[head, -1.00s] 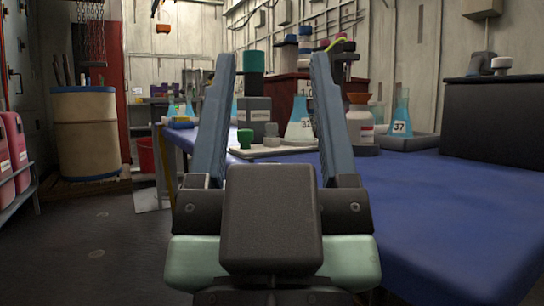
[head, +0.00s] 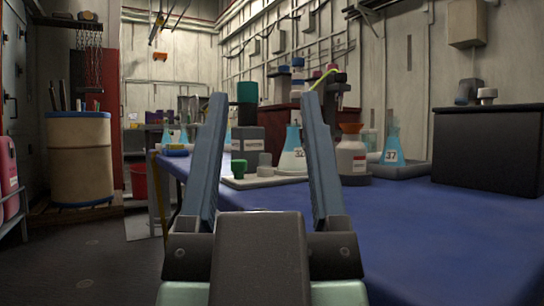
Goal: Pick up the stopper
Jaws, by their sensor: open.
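My gripper (head: 264,100) is open and empty, its two blue-grey fingers pointing away from me, above the near end of the blue table (head: 400,245). Between the fingers, farther off, a small green stopper-like piece (head: 239,168) and a small grey one (head: 265,160) stand on a pale tray (head: 262,183). A dark green cylinder (head: 247,92) stands behind them over a grey block (head: 247,138). Pale and grey pieces (head: 487,95) sit on the black box at right. I cannot tell which piece is the stopper. No piece is touched by the fingers.
Flasks labelled 32 (head: 292,155) and 37 (head: 392,148) and a brown-capped bottle (head: 351,155) stand on the table. A large black box (head: 487,150) is at the right. A barrel (head: 78,160) stands at the left. The table's front right is clear.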

